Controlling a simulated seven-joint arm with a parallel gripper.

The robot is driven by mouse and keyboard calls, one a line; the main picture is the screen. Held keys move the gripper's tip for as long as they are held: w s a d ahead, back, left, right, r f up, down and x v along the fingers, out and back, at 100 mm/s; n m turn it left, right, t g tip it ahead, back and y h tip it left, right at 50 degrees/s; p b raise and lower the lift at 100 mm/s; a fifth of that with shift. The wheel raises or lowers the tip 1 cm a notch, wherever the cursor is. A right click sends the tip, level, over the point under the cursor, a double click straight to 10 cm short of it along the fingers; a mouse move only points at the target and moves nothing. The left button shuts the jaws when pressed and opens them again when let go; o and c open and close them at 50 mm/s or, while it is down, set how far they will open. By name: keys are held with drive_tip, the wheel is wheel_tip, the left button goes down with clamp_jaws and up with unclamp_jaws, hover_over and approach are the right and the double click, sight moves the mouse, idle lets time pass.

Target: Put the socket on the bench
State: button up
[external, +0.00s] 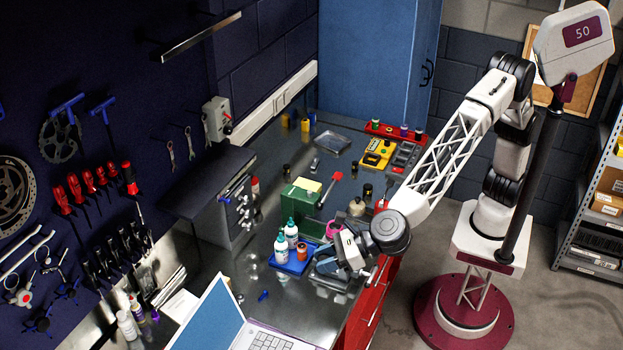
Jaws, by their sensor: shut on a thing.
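My gripper (348,257) is low over the front part of the metal workbench (262,320), just right of a blue tray. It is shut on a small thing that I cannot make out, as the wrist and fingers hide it. I cannot tell whether it is the socket. Small dark cylinders that may be sockets stand on the bench, one near the middle (287,171) and one farther right (367,191). A red rail (393,131) with several small coloured pieces lies at the back right.
The blue tray (290,267) holds white bottles and an orange container. A green box (303,198) stands behind it. A laptop (215,318) is at the near end. A yellow holder (377,155) and small items crowd the right edge. Bare bench shows left of the tray.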

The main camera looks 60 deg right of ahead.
hover_over(323, 327)
wheel_tip(323, 327, down, 16)
idle(0.4)
drive_tip(key=shift+f, duration=3)
drive_tip(key=shift+f, duration=0.1)
drive_tip(key=shift+f, duration=1.8)
drive_tip(key=shift+f, duration=0.1)
drive_tip(key=o, duration=1)
drive_tip(key=shift+c, duration=0.2)
